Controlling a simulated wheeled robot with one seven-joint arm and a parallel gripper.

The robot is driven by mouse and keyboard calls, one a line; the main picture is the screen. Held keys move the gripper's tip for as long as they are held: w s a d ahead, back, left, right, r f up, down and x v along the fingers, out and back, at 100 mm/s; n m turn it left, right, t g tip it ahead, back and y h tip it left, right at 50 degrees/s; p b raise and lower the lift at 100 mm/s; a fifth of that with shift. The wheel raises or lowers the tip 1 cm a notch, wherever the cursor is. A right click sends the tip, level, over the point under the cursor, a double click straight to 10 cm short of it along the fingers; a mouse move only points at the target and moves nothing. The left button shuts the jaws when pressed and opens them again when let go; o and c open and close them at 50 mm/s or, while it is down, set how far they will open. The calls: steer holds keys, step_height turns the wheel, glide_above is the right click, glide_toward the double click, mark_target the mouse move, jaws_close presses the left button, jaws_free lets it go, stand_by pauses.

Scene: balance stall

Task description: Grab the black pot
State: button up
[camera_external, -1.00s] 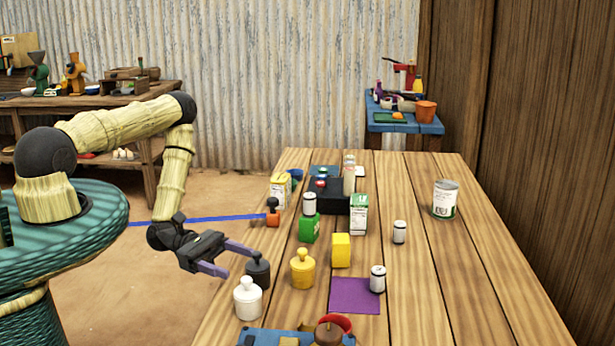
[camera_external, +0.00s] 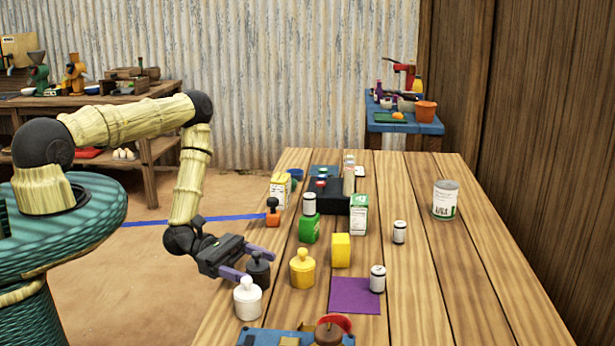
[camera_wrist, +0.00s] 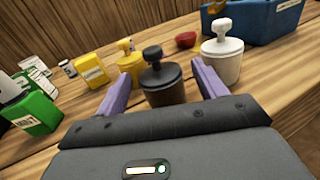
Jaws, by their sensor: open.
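The black pot (camera_external: 258,270) is a dark, knob-lidded jar standing on the wooden table near its left edge. It also shows in the wrist view (camera_wrist: 163,86), upright between the two purple fingers. My gripper (camera_external: 256,265) is open, with one finger on each side of the pot, also seen in the wrist view (camera_wrist: 161,82). The pot's lower part is hidden behind the gripper body in the wrist view. I cannot tell whether either finger touches it.
A white pot (camera_external: 248,298) stands close in front of the black pot, and a yellow pot (camera_external: 302,268) stands to its right. The table's right side is mostly clear.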

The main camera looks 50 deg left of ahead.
mark_target(251, 262)
jaws_close()
stand_by(0.3)
steer(key=shift+r, duration=0.1)
step_height(251, 262, up, 10)
steer(key=shift+f, duration=0.1)
stand_by(0.4)
